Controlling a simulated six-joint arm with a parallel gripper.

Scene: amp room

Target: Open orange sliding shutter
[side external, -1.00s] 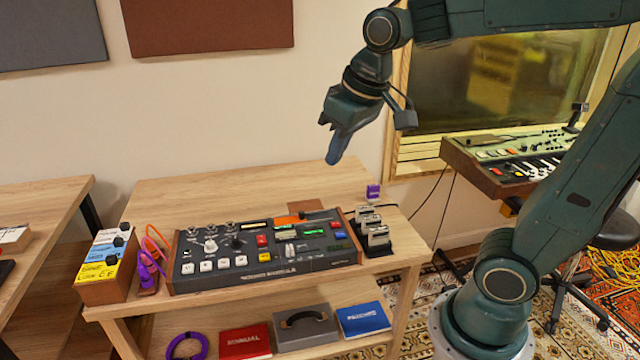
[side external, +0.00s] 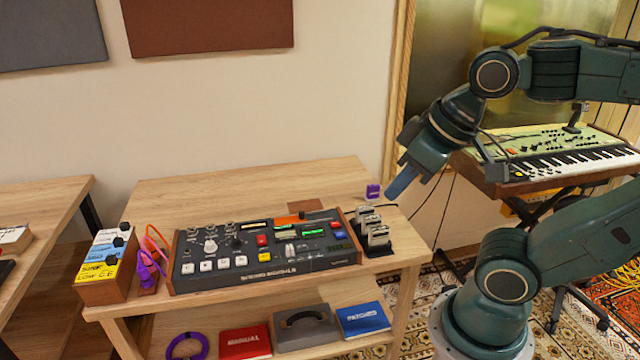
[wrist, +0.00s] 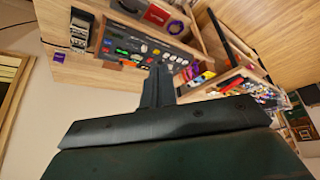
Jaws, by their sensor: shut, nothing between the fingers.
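The orange sliding shutter (side external: 287,220) is a small orange strip near the back edge of the dark control console (side external: 215,247), right of its middle. A small dark knob sits at its right end. The console lies on the wooden table. My gripper (side external: 393,196) is shut and empty, in the air to the right of the console and apart from it, pointing down and left.
A black rack of metal pieces (side external: 374,232) stands just right of the console, with a purple block (side external: 373,191) behind it. A box with coloured labels (side external: 106,265) and purple and orange cables (side external: 150,262) are at the left.

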